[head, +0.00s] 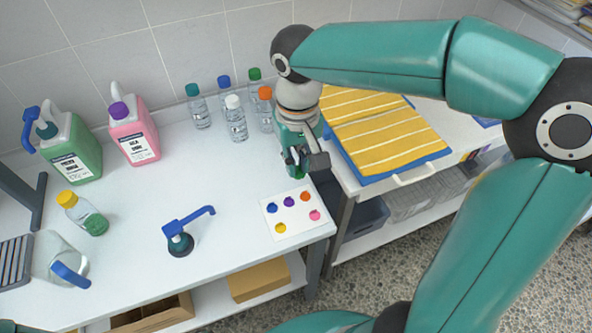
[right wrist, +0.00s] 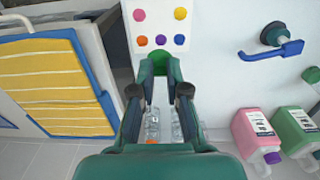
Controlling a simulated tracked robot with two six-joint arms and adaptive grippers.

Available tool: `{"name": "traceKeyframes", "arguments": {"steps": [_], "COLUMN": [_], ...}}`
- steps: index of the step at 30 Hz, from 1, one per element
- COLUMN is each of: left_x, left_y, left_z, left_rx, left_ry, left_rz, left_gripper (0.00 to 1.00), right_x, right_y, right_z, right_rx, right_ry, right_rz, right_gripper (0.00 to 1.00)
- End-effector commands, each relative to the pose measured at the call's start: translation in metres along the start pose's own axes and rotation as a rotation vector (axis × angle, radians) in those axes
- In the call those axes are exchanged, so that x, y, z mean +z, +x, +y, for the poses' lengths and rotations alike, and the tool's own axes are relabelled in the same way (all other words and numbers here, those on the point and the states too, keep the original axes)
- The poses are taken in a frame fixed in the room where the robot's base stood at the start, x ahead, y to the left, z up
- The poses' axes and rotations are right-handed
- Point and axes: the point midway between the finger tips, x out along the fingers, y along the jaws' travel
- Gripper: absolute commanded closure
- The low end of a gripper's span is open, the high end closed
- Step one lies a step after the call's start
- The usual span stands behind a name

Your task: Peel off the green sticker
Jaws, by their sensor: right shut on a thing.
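A white sticker card (head: 297,215) lies near the right front corner of the white table. It carries blue, purple, orange, yellow and pink round stickers; I see no green one on it. The card also shows at the top of the right wrist view (right wrist: 160,27). My right gripper (head: 297,168) is above the table, just behind the card and apart from it. Its fingers are closed, with a small green patch, seemingly the green sticker (right wrist: 160,65), between the tips in the right wrist view. The fingers hide most of it. My left gripper is not in view.
Several capped bottles (head: 236,120) stand behind the gripper. Pink (head: 138,140) and green (head: 76,152) jugs stand at the back left. A blue-handled pump (head: 181,243) is left of the card. A yellow striped towel (head: 385,138) lies to the right, beyond a gap.

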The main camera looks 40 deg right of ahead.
Motion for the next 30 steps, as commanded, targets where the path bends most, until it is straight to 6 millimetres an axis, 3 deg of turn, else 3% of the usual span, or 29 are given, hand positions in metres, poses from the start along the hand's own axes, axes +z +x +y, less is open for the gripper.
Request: {"name": "traceKeyframes", "arguments": {"steps": [16,30], "left_x": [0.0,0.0], "left_y": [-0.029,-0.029], "left_z": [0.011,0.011], "left_rx": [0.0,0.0], "left_ry": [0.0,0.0], "left_rz": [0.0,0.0], "left_gripper": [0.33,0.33], "right_x": [0.0,-0.004], "right_y": [-0.036,-0.032], "right_z": [0.0,-0.002], "right_rx": [0.0,0.003], "right_ry": [0.0,-0.006], "right_rz": [0.001,-0.001], "right_gripper": [0.95,0.95]}}
